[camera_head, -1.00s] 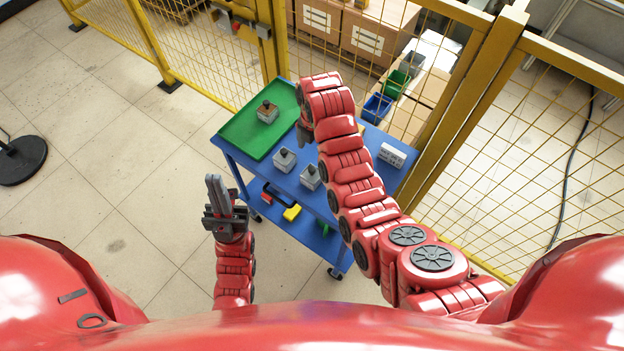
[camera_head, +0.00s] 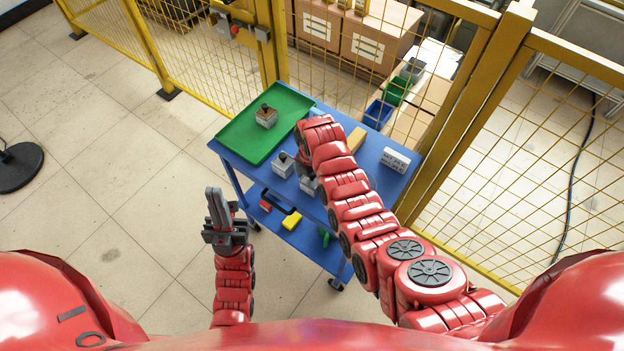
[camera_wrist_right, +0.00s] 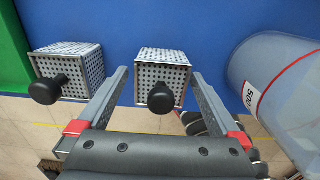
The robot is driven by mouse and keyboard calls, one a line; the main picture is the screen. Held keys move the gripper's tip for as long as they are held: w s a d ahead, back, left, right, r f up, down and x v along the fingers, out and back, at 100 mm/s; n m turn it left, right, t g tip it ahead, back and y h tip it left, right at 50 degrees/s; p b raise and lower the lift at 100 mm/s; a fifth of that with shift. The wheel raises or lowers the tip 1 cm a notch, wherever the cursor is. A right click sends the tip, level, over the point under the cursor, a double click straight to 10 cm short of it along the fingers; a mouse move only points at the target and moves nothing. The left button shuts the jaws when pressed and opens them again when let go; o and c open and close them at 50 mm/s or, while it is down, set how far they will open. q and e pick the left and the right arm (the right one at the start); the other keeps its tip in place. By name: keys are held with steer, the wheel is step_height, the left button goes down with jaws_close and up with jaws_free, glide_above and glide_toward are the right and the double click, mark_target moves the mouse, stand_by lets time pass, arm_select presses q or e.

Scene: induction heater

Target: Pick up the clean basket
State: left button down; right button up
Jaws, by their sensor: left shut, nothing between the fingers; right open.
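Two grey perforated metal baskets with black knobs stand on the blue cart top: a left one (camera_head: 283,166) and a right one (camera_head: 308,185), partly hidden by my right arm. In the right wrist view, the right basket (camera_wrist_right: 163,72) is between the spread fingers of my open right gripper (camera_wrist_right: 158,78), with gaps at its sides. The left basket (camera_wrist_right: 70,70) is outside the left finger. A browner basket (camera_head: 266,117) sits on the green tray (camera_head: 238,133). My left gripper (camera_head: 216,194) is shut and empty, off the cart's left side.
A clear beaker (camera_wrist_right: 278,85) stands close right of the right gripper. A white box (camera_head: 396,159) and a yellow object (camera_head: 356,140) are on the blue cart (camera_head: 378,180). Yellow mesh fencing (camera_head: 470,110) borders the cart's back and right.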

steer(key=shift+f, duration=0.45)
steer(key=c, duration=1.5)
steer(key=shift+o, duration=0.2)
steer(key=shift+r, duration=0.1)
